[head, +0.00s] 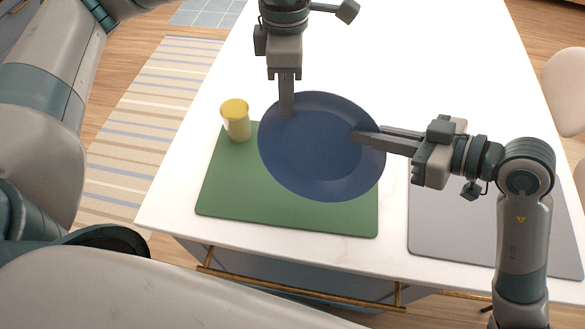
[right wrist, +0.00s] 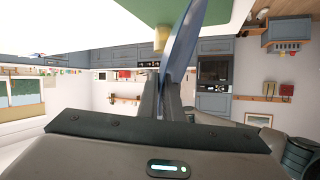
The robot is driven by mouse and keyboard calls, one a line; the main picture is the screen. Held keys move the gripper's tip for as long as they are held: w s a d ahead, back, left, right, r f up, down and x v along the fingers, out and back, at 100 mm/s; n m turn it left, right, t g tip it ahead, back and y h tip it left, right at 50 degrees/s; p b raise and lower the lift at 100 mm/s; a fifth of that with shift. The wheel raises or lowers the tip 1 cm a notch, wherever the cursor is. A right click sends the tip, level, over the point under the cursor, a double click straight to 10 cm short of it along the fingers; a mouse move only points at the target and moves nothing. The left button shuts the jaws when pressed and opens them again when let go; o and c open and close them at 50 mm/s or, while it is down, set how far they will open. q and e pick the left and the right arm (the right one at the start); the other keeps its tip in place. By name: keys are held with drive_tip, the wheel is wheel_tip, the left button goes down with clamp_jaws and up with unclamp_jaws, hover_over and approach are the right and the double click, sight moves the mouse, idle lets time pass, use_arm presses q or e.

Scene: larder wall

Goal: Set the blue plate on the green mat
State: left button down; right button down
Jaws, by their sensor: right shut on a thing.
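The blue plate (head: 312,160) is held tilted over the green mat (head: 285,218), hiding the mat's upper right part. My right gripper (head: 358,137) is shut on the plate's right side. In the right wrist view the plate (right wrist: 179,45) shows nearly edge-on between the fingers (right wrist: 163,98), with the green mat (right wrist: 125,12) at the top. My left gripper (head: 287,108) points down at the plate's upper left rim, its fingers overlapping the rim in the head view. I cannot tell whether it grips the rim. The gap between plate and mat is unclear.
A grey mat (head: 455,228) lies to the right, partly under my right arm. The white table (head: 400,60) is clear toward the back. A brass rail (head: 300,284) runs below the front edge.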

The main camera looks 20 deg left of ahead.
sight(287, 121)
use_arm(q)
drive_tip(key=shift+d+f, duration=0.15)
use_arm(e)
drive_tip(key=shift+s+a+f, duration=0.1)
drive_tip(key=shift+a, duration=0.05)
